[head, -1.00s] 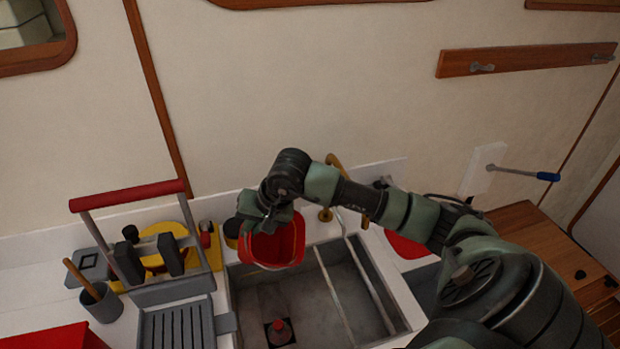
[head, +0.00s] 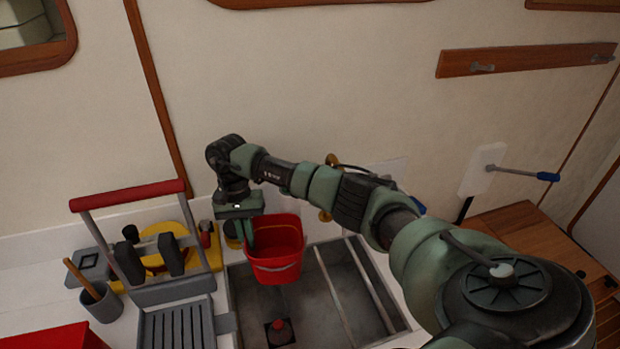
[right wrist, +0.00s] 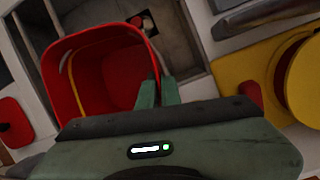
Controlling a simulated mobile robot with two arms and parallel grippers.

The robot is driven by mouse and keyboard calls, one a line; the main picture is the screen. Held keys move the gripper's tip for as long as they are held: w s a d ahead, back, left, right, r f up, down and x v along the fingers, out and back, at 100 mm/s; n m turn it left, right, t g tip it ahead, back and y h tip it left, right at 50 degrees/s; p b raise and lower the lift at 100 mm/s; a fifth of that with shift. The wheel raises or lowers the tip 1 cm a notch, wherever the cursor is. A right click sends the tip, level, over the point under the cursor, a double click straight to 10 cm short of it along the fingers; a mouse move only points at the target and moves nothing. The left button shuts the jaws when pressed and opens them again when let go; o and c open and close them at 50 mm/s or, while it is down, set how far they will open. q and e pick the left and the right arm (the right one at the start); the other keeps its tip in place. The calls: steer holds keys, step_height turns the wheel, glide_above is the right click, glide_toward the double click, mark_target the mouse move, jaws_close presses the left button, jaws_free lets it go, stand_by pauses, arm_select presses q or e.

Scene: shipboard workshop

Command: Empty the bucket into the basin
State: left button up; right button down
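The red bucket (head: 274,258) hangs about upright over the back left part of the grey basin (head: 312,312) in the head view. My right gripper (head: 246,234) is shut on the left side of its rim. In the right wrist view, the two fingers (right wrist: 158,92) straddle the rim of the bucket (right wrist: 95,68). The inside that I can see is bare red, with a thin yellow line along one wall. A red plug-like piece (head: 280,328) sits at the drain on the basin floor. My left gripper is not in view.
A cup with a wooden handle (head: 102,302) is at far left. My right arm covers the counter right of the basin.

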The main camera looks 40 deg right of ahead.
steer(key=shift+r, duration=0.1)
steer(key=shift+d+r, duration=0.1)
steer(key=shift+r, duration=1.35)
steer(key=shift+s, duration=0.1)
